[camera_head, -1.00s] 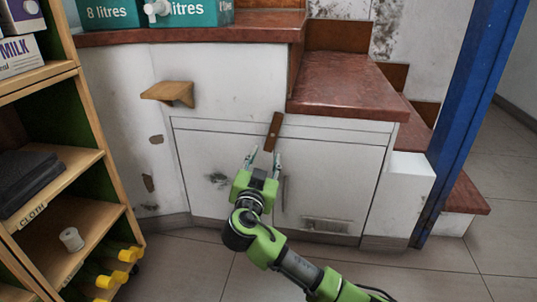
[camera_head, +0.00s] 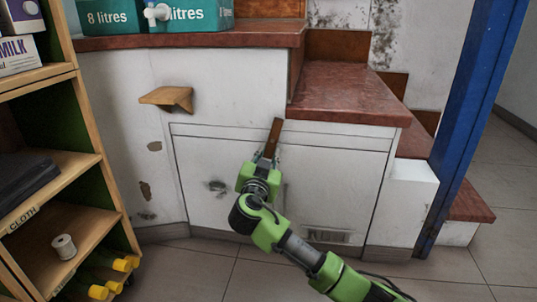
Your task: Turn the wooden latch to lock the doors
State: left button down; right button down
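The wooden latch (camera_head: 273,136) is a dark brown strip at the top middle of the white cupboard doors. It stands nearly upright, leaning a little to the right at its top. The left door (camera_head: 215,170) and the right door (camera_head: 335,185) look closed below it. My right gripper (camera_head: 266,159) is at the latch's lower end, with a finger on either side of it. The gripper body hides the lower part of the latch, and I cannot tell whether the fingers touch it. My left gripper is not in view.
A wooden shelf unit (camera_head: 92,135) stands at the left. A small wooden bracket (camera_head: 168,98) sticks out from the wall left of the doors. Red-brown steps (camera_head: 345,90) rise above the cupboard, and a blue post (camera_head: 468,120) stands at the right. Tiled floor is clear in front.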

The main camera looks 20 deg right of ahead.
jog(key=shift+r+n+p, duration=0.1)
jog(key=shift+n+p, duration=0.2)
jog(key=shift+p, duration=0.3)
jog(key=shift+s+d+n+p, duration=0.2)
jog(key=shift+d+n+p, duration=0.1)
jog(key=shift+n+p, duration=0.55)
jog(key=shift+s+d+n+p, duration=0.1)
jog(key=shift+n+p, duration=0.25)
jog(key=shift+n, duration=0.1)
jog(key=shift+f, duration=0.2)
jog(key=c, duration=1.8)
grip_release()
jog(key=shift+c, duration=0.2)
jog(key=v, duration=1.2)
